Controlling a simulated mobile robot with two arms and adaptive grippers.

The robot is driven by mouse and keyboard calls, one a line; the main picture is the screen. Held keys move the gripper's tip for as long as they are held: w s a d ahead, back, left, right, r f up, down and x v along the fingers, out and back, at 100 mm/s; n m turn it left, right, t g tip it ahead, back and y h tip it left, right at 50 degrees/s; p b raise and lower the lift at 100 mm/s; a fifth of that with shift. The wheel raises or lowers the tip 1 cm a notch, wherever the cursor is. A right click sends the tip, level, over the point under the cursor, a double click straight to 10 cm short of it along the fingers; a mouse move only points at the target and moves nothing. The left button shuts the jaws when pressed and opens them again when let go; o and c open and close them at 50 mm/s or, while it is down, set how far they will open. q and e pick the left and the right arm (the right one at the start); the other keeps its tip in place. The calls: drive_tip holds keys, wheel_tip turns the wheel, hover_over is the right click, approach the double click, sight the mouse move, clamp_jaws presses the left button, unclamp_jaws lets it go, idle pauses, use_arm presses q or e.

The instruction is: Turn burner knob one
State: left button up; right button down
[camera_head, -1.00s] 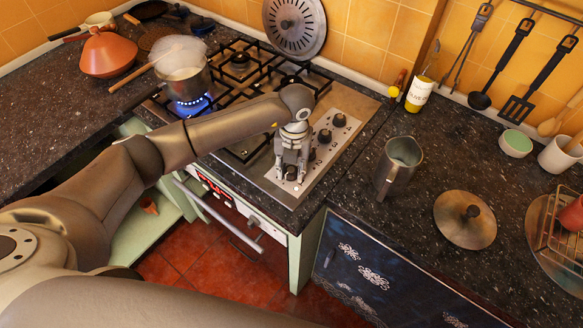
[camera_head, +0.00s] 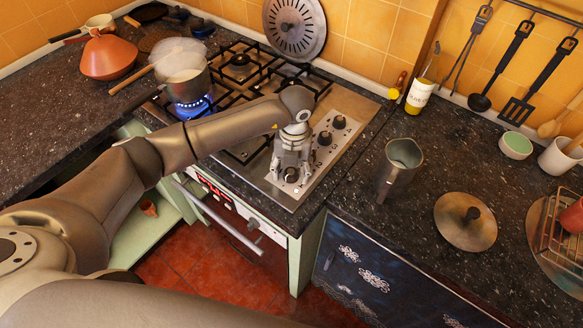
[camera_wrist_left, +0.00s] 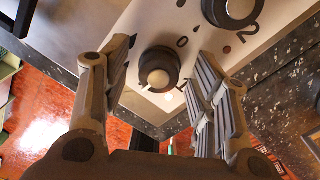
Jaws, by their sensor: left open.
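The nearest burner knob (camera_head: 291,175) sits at the front end of the pale control strip on the stove. In the left wrist view this knob (camera_wrist_left: 159,70) is black with a light metal cap, and a "0" is printed beside it. My left gripper (camera_head: 290,166) points down at it in the head view. In the wrist view its open fingers (camera_wrist_left: 162,62) stand on either side of the knob, with visible gaps. A second knob (camera_wrist_left: 230,10) lies just beyond. My right gripper is not in view.
More black knobs (camera_head: 340,121) line the strip behind the gripper. A pot (camera_head: 182,78) sits over a lit blue flame (camera_head: 193,105) at the back left. A metal jug (camera_head: 398,168) and a lid (camera_head: 465,220) stand on the right counter.

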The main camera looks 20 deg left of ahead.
sight(293, 171)
use_arm(q)
wheel_tip(293, 171, up, 12)
drive_tip(key=shift+d, duration=0.25)
idle(0.6)
